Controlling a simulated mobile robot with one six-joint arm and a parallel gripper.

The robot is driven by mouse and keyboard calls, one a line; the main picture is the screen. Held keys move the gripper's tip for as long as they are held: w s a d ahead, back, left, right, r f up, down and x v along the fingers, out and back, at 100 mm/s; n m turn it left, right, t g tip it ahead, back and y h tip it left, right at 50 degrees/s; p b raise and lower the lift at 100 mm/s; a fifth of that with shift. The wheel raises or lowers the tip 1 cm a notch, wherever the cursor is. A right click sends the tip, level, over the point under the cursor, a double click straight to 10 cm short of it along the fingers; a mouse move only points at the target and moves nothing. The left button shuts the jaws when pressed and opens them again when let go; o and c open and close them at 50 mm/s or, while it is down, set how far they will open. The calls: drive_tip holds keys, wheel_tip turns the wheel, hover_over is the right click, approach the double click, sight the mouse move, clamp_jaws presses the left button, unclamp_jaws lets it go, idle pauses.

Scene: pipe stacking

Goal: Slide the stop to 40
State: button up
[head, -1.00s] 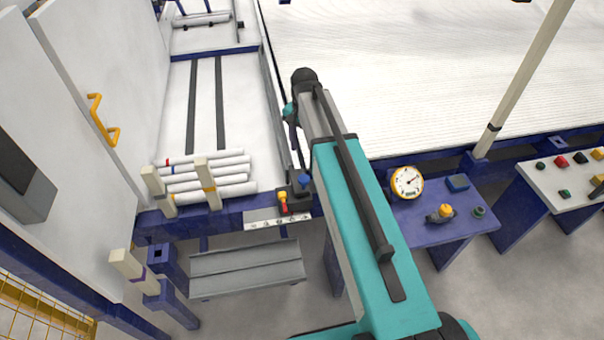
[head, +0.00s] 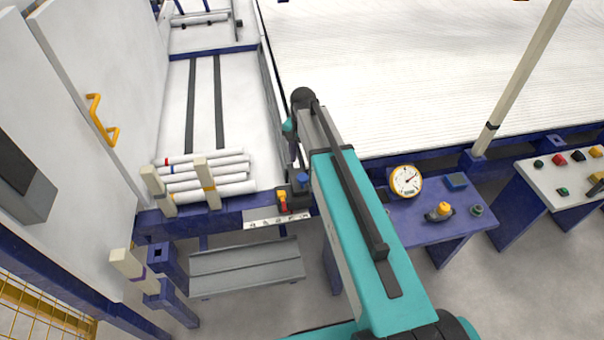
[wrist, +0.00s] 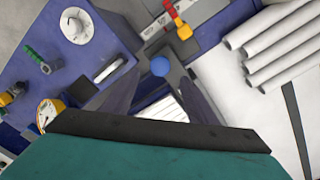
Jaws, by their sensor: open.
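The stop is a dark block (head: 292,191) on the blue front rail of the pipe table, with a blue knob (head: 303,179) and a red and yellow pointer (head: 282,201) beside it. A pale scale strip (head: 278,223) runs along the rail just below; its figures are too small to read. In the wrist view the blue knob (wrist: 160,66) shows between the two dark fingers of my open gripper (wrist: 160,78), and the red and yellow pointer (wrist: 180,25) lies beyond it. I cannot tell whether the fingers touch the knob. In the head view my arm partly hides the gripper.
Several white pipes (head: 215,175) lie left of the stop behind cream posts (head: 207,183). A grey step (head: 247,267) is below the rail. To the right, a blue panel (head: 420,230) carries a dial gauge (head: 405,181) and a yellow knob (head: 445,209).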

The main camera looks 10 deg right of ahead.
sight(303, 177)
drive_tip(key=shift+f+p, duration=0.35)
drive_tip(key=shift+f, duration=3.5)
clamp_jaws()
drive_tip(key=a, duration=0.5)
drive_tip(key=shift+a, duration=0.35)
unclamp_jaws()
drive_tip(key=shift+r, duration=0.1)
